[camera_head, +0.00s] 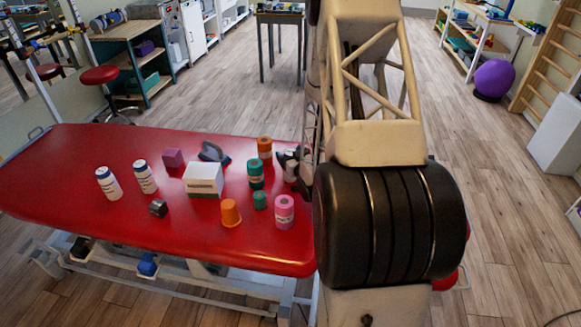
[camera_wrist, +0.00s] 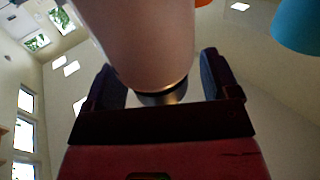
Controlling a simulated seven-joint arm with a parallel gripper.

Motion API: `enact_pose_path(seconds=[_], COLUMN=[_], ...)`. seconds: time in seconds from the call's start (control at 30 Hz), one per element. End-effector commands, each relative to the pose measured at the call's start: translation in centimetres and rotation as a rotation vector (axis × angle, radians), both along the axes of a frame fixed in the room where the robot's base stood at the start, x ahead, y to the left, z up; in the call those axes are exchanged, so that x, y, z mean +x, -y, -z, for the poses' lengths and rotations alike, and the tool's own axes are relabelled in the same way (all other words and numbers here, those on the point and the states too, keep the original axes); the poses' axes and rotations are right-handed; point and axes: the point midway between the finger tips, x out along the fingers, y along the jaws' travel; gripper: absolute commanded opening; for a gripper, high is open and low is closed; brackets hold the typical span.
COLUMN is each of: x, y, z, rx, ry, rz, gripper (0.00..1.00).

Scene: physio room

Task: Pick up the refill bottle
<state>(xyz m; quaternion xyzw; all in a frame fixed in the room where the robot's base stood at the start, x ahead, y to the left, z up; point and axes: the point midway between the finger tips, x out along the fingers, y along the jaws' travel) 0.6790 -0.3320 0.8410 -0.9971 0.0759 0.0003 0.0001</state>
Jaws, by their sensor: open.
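My gripper (camera_head: 289,157) is at the right end of the red table, beside a pale pinkish-white cylinder (camera_head: 291,172) that my arm partly hides. In the wrist view my open gripper (camera_wrist: 161,75) has a large pale cylinder (camera_wrist: 145,35) between its two dark fingers, with a gap visible on the right side. Its label and top do not show. I cannot tell by label which item is the refill bottle.
The table's left end is clear.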

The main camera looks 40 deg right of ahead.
Motion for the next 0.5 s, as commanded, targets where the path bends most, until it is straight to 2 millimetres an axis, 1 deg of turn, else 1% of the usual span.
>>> enact_pose_path(seconds=[0.37, 0.47, 0.5], x=[-0.01, -0.02, -0.02], y=[0.01, 0.00, 0.01], z=[-0.02, -0.02, -0.02], rx=[0.000, 0.000, 0.000], ry=[0.000, 0.000, 0.000], rz=[0.000, 0.000, 0.000], gripper=[0.81, 0.67, 0.61])
